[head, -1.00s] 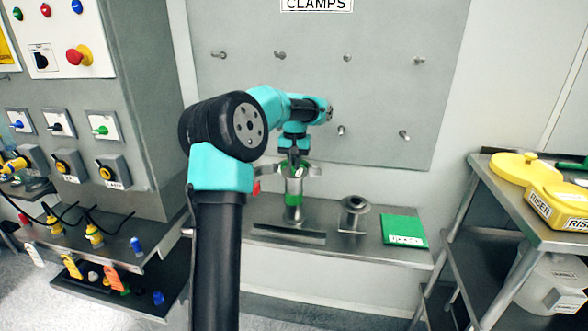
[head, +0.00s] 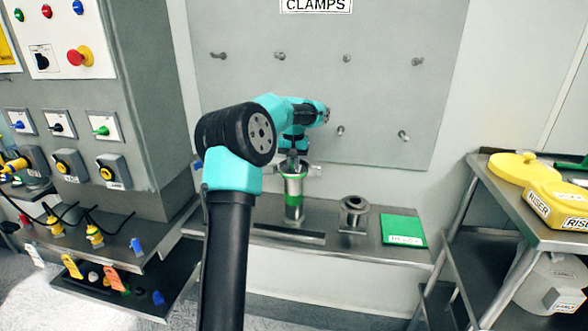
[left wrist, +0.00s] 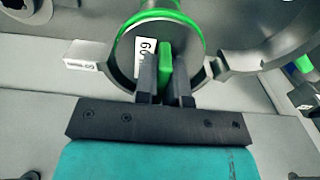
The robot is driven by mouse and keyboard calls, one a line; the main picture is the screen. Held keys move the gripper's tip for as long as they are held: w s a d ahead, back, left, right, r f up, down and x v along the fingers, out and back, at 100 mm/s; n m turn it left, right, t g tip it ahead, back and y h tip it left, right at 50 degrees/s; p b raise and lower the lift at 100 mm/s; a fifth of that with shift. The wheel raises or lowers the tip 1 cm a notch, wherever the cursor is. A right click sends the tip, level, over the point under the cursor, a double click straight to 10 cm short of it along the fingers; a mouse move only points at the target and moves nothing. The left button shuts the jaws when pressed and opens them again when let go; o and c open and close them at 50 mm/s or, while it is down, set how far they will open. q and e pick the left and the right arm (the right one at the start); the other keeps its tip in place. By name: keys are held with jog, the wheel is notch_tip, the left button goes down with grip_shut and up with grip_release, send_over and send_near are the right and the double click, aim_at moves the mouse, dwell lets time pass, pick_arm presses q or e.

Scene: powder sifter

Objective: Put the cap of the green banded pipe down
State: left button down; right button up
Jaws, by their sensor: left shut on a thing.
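The green banded pipe (head: 293,205) stands upright on the steel bench under the pegboard. My left gripper (head: 292,163) is at its upper end, pointing down. In the left wrist view my left gripper (left wrist: 166,80) is shut on the upright green tab of the cap (left wrist: 127,58), a grey round piece with a white number label. The cap is over or at the pipe's top; I cannot tell whether it rests on it. Open silver clamp arms (left wrist: 240,60) spread beside the pipe's top. My right gripper is not in view.
On the bench are a short flanged silver fitting (head: 354,213) right of the pipe, a green labelled pad (head: 403,230) and a flat grey bar (head: 290,236). A control panel (head: 140,90) stands left. A shelf with yellow riser parts (head: 540,200) stands right.

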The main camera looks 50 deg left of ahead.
pick_arm(q)
jog(key=c, duration=1.3)
grip_release()
jog(key=shift+s+d+f, duration=0.1)
jog(key=shift+d+f, duration=0.05)
jog(key=shift+f, duration=1.05)
jog(key=shift+c, duration=0.2)
jog(key=shift+o, duration=0.7)
jog(key=r, duration=1.2)
jog(key=shift+w+a+r, duration=0.1)
jog(key=shift+w+a, duration=0.2)
jog(key=shift+w, duration=0.05)
